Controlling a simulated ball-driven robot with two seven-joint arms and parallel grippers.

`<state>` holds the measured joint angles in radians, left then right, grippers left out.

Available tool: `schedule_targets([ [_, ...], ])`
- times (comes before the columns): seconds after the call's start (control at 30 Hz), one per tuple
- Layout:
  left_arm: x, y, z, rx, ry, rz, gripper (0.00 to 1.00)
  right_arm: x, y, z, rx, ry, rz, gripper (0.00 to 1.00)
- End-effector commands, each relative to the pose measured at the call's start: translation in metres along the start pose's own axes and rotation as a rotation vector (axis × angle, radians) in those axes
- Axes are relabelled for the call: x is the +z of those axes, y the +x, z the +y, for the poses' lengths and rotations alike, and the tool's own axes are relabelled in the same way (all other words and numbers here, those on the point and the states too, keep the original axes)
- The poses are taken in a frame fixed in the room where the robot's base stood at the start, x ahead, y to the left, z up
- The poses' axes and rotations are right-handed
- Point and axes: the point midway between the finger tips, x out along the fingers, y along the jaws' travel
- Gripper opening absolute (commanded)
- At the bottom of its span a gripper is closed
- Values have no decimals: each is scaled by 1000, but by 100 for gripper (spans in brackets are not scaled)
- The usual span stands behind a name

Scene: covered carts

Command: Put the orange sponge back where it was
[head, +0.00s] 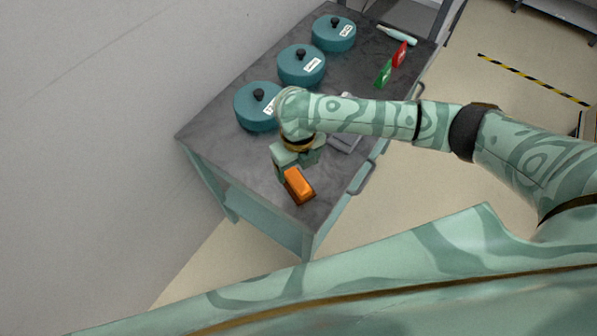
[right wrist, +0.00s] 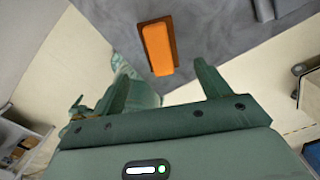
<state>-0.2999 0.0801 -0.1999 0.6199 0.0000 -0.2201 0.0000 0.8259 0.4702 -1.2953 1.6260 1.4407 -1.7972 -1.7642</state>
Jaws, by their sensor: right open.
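The orange sponge (head: 298,184) lies on the grey top of the cart (head: 322,205), near its front end. My right gripper (head: 297,165) is just behind the sponge in the head view, above the cart. In the right wrist view its two fingers (right wrist: 161,68) are spread apart, and the sponge is beyond and between their tips, not visibly gripped. Three teal round covers with black knobs and white labels stand along the left side: near (head: 253,112), middle (head: 301,68) and far (head: 334,33).
A green piece (head: 383,74) and a red piece (head: 400,54) stand near the right edge, with a pale tube (head: 397,35) behind. A grey flat item (head: 345,143) is partly hidden under my right arm. A wall borders the cart's left. Floor is open at the right.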

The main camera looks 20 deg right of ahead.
Motion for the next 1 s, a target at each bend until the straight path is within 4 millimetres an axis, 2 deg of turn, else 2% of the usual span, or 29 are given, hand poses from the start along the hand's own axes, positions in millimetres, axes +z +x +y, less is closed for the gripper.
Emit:
schedule_targets([
  [0.03, -2, -7, -1, -1, 0, 3, 76, 0, -14, 0, -1, 0, -3, 76],
  [0.1, -2, -10, -1, -1, 0, 4, 76, 0, -26, 0, -1, -2, -3, 76],
  [0.23, -3, -14, -1, -2, 1, 5, 76, 0, -37, 0, 0, 0, 0, 76],
  [0.6, -3, -14, -1, -1, 1, 5, 76, -1, -39, 1, 2, 3, 0, 76],
  [0.7, -3, -14, -1, -1, 1, 5, 76, -4, -35, 14, 33, 57, -21, 76],
  [0.77, -3, -13, -1, -2, 1, 5, 76, -7, -32, 31, 78, 143, -53, 76],
  [0.87, -3, -13, -1, -2, 1, 5, 76, -14, -30, 66, 209, 420, -129, 76],
  [0.9, -3, -13, -1, -2, 1, 5, 76, -16, -32, 76, 273, 578, -162, 76],
  [0.97, -3, -12, -1, -2, 1, 5, 76, -18, -35, 81, 363, 838, -205, 76],
  [1.0, -3, -12, -1, -2, 0, 5, 76, -20, -36, 77, 410, 1005, -228, 76],
])
